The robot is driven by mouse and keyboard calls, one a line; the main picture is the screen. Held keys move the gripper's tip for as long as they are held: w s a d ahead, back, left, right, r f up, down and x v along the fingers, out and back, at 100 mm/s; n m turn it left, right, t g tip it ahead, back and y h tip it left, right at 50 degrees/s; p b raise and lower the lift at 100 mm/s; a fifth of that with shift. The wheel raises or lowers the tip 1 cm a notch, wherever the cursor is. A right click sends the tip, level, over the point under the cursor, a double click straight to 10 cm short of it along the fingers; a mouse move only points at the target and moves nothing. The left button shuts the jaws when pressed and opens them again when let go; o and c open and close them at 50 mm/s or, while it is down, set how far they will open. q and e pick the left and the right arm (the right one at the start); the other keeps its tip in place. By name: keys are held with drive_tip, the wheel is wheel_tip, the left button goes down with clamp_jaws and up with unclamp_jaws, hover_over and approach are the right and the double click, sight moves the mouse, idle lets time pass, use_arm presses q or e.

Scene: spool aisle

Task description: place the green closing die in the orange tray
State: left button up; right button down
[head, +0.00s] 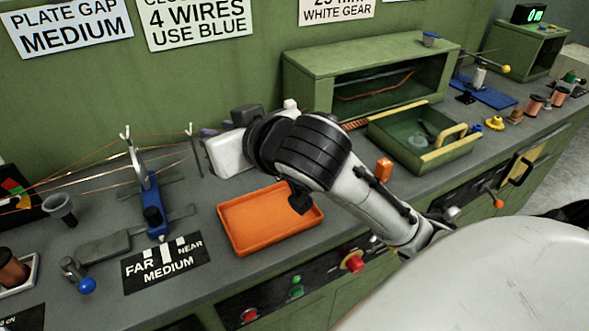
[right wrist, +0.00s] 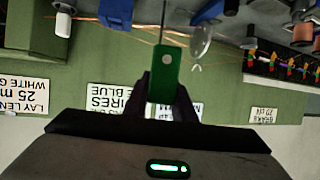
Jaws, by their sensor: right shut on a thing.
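The green closing die (right wrist: 165,72) is a green block with a small pale hole, held between the dark fingers of my right gripper (right wrist: 163,98) in the right wrist view. In the head view my right gripper (head: 213,130) is above the back of the bench, behind the orange tray, and the die cannot be made out there. The orange tray (head: 262,228) lies on the bench below my right arm. It is shallow, and its visible floor is bare; my arm covers its right back corner. My left gripper is out of view.
A blue stand with wires (head: 152,205) and a FAR/NEAR plate (head: 163,263) are left of the tray. A green tray (head: 400,150) and a green open box (head: 370,75) are to the right. Red and green buttons (head: 352,262) are on the bench front.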

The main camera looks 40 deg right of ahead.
drive_tip(key=d+f+m+h+b, duration=0.1)
drive_tip(key=d+f+m+h, duration=0.1)
drive_tip(key=d+f, duration=0.7)
drive_tip(key=b, duration=0.1)
hover_over(275, 202)
wheel_tip(275, 202, down, 6)
drive_tip(key=shift+w+r, duration=0.1)
drive_tip(key=shift+r, duration=0.05)
drive_tip(key=shift+f+b, duration=0.35)
drive_tip(key=shift+f, duration=1.95)
drive_tip(key=shift+f, duration=0.1)
drive_tip(key=c, duration=1.9)
unclamp_jaws()
drive_tip(key=shift+f, duration=0.1)
drive_tip(key=o, duration=0.4)
